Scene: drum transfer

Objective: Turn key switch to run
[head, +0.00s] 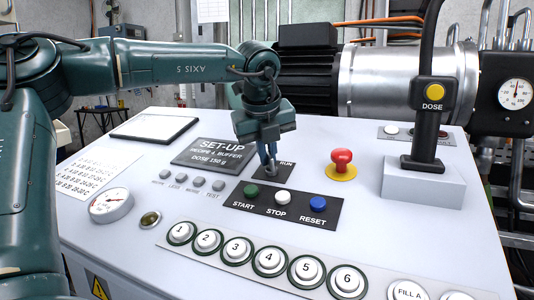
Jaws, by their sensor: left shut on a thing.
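The key switch (270,172) sits on a small dark plate in the middle of the light grey control panel (390,240). The word RUN shows at the plate's upper right. My left gripper (268,162) points down at the switch from above, its fingers shut on the key. The fingers hide most of the key, so I cannot tell which position it points to. My right gripper is not in view.
A plate with green START (251,190), white STOP (283,197) and blue RESET (318,203) buttons lies just in front. A red mushroom button (341,160) stands to the right. A DOSE lever (430,120) rises farther right. Numbered buttons (269,261) line the front.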

